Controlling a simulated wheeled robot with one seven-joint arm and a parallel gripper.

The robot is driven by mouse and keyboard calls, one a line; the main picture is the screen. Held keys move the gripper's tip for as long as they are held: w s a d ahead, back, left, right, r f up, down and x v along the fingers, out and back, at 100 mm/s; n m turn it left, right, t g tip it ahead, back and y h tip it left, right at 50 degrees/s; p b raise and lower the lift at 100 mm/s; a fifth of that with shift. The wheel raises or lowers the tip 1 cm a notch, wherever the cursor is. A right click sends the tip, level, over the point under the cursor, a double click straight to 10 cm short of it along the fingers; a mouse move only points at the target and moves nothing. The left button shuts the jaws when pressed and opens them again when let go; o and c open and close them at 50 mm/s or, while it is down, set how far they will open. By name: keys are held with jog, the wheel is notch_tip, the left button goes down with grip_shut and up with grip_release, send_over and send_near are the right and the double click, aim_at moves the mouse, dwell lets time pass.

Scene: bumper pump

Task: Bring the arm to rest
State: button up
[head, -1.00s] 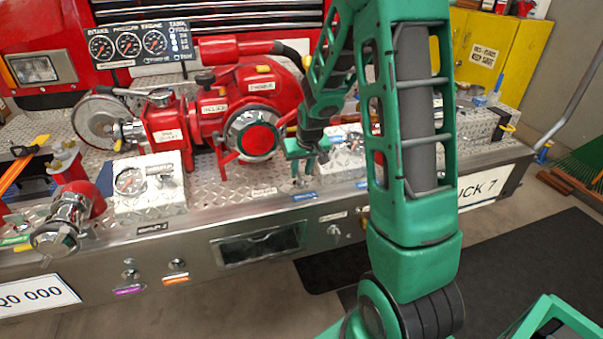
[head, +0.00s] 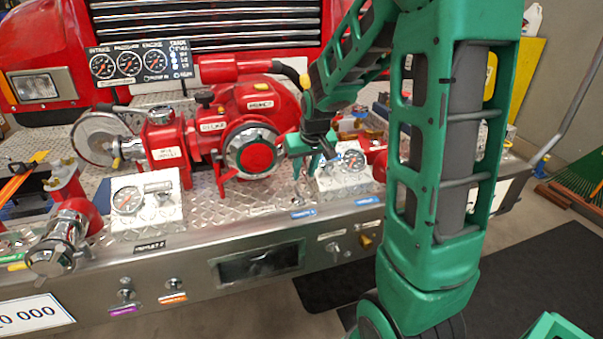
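My green arm (head: 440,150) rises at the right of the head view and bends over toward the truck bumper. My gripper (head: 306,168) hangs fingers down over the diamond-plate bumper deck (head: 235,195), just right of the red pump (head: 252,150). Its two small fingers look apart, with nothing seen between them. It is close to the right gauge panel (head: 345,178) and overlaps its left edge in the picture. I cannot tell whether it touches anything.
A left gauge panel (head: 145,200) and a chrome-capped outlet (head: 55,245) stand on the deck. Knobs (head: 173,284) sit on the bumper's front face. A dark mat (head: 540,260) lies on the floor at right, beside a green rake (head: 582,175).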

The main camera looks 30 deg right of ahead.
jog(key=s+a+r+m+g, duration=0.1)
jog(key=s+r+g, duration=0.1)
jog(key=s, duration=1.3)
jog(key=s+a+r+m+g+y, duration=0.1)
jog(key=s+r+m+g, duration=0.1)
jog(key=s, duration=1.4)
jog(key=shift+s+a+r, duration=0.25)
jog(key=shift+a+r, duration=0.15)
jog(key=shift+w+f, duration=0.25)
jog(key=shift+w, duration=0.4)
jog(key=shift+o, duration=0.4)
jog(key=shift+s, duration=0.1)
